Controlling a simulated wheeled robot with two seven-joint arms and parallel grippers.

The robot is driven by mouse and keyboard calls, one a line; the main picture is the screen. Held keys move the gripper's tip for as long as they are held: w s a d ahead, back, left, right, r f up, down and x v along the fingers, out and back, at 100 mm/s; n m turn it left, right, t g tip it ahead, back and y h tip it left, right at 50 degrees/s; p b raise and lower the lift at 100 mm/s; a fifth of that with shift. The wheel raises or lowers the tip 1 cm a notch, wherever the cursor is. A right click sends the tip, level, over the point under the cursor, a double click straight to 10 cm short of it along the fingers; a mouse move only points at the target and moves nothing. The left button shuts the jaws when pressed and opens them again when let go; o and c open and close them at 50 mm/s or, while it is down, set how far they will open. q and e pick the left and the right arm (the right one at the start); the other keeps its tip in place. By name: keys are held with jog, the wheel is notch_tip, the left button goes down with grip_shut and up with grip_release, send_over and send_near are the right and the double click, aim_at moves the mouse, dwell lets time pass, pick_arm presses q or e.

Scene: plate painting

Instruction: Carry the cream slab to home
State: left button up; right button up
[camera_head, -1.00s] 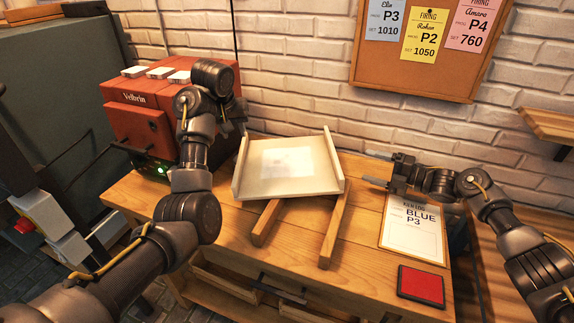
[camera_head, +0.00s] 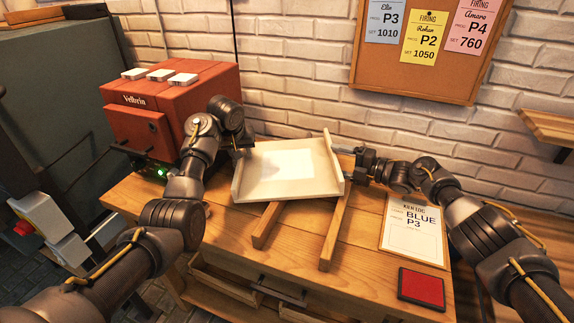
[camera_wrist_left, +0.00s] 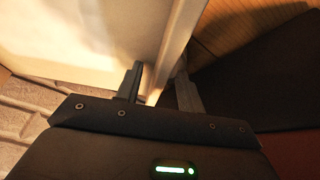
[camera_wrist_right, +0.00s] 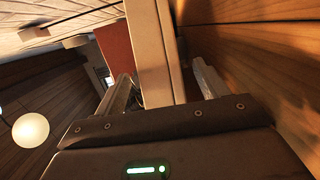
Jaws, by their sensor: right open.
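The cream slab (camera_head: 262,189) is a shallow board with raised side walls, with a pale bright patch in its middle. It lies across two wooden rails (camera_head: 336,231) on the table. My left gripper (camera_wrist_left: 160,75) is at the slab's left wall, with its fingers close on either side, and appears shut on it. In the head view its fingers are mostly hidden behind its wrist. My right gripper (camera_head: 352,170) is at the slab's right wall. In the right wrist view the open fingers (camera_wrist_right: 162,85) stand on either side of that wall. I cannot tell which place is home.
A red kiln-like box (camera_head: 205,95) stands behind my left arm. A kiln log sheet (camera_head: 410,242) and a red pad (camera_head: 422,289) lie on the table's right side. A brick wall (camera_head: 300,90) with a cork board (camera_head: 420,75) rises behind. The wooden table (camera_head: 290,262) is clear in front.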

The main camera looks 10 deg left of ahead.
pick_arm(q)
jog(key=shift+c, duration=0.2)
pick_arm(e)
jog(key=shift+c, duration=0.3)
pick_arm(q)
jog(key=c, duration=0.7)
pick_arm(e)
jog(key=c, duration=0.7)
pick_arm(q)
grip_shut()
pick_arm(e)
grip_shut()
pick_arm(q)
jog(key=shift+w+r, duration=0.1)
jog(key=shift+r, duration=0.05)
pick_arm(e)
jog(key=shift+a+r, duration=0.1)
jog(key=shift+r, duration=0.15)
pick_arm(q)
jog(key=shift+w, duration=0.1)
pick_arm(e)
jog(key=shift+w, duration=0.15)
